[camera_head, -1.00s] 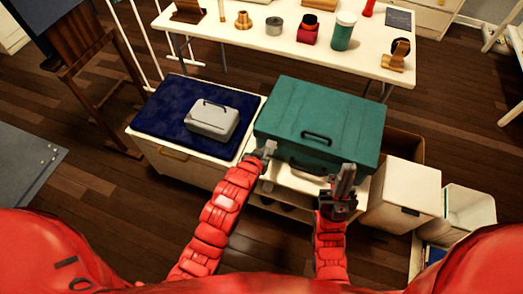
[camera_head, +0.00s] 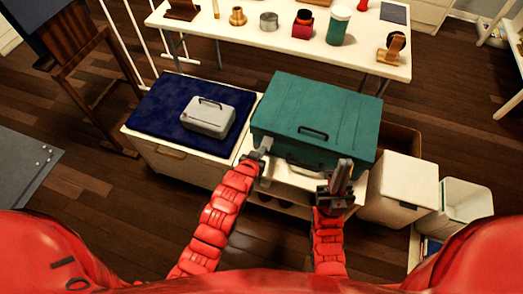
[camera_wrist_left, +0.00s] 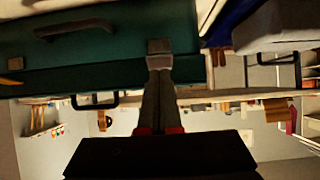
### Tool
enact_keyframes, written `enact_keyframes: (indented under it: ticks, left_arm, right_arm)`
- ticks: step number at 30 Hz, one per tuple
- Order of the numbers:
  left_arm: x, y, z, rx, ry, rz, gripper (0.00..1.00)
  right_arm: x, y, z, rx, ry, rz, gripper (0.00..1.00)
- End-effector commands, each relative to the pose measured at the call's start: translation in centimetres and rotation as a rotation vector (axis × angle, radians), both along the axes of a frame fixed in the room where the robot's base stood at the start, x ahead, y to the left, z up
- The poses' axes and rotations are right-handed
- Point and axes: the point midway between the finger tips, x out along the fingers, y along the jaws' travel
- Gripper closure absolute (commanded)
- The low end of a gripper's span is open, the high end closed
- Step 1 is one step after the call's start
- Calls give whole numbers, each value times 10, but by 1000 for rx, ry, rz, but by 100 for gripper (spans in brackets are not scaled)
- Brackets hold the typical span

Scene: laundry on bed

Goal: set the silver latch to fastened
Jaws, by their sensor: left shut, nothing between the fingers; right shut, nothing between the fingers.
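A teal case (camera_head: 350,112) with a black handle lies closed on a white cabinet. In the left wrist view, a silver latch (camera_wrist_left: 159,47) sits at the seam of the teal case (camera_wrist_left: 110,55). My left gripper (camera_wrist_left: 158,64) is shut, its fingertips right at the latch; I cannot tell whether they touch it. My right gripper (camera_head: 343,168) is shut and empty, pointing up before the case's front right part. The latch's exact setting is unclear.
A small grey case (camera_head: 209,117) rests on a dark blue mat (camera_head: 160,125) to the left. A white table (camera_head: 275,45) with several small objects stands behind. White bins (camera_head: 402,190) stand on the right. A brass-coloured piece (camera_wrist_left: 15,64) shows on the case's seam.

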Motion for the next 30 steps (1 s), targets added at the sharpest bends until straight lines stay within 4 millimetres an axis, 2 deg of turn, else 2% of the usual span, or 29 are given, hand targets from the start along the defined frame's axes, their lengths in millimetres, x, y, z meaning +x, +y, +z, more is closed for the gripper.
enact_keyframes:
  ticks: [23,30]
  left_arm:
    - [-4,2,-15,-48,-137,0,100]
    - [-5,3,-26,-77,-218,1,100]
  right_arm:
    - [0,0,-29,0,0,0,100]
    - [0,0,-49,0,0,0,100]
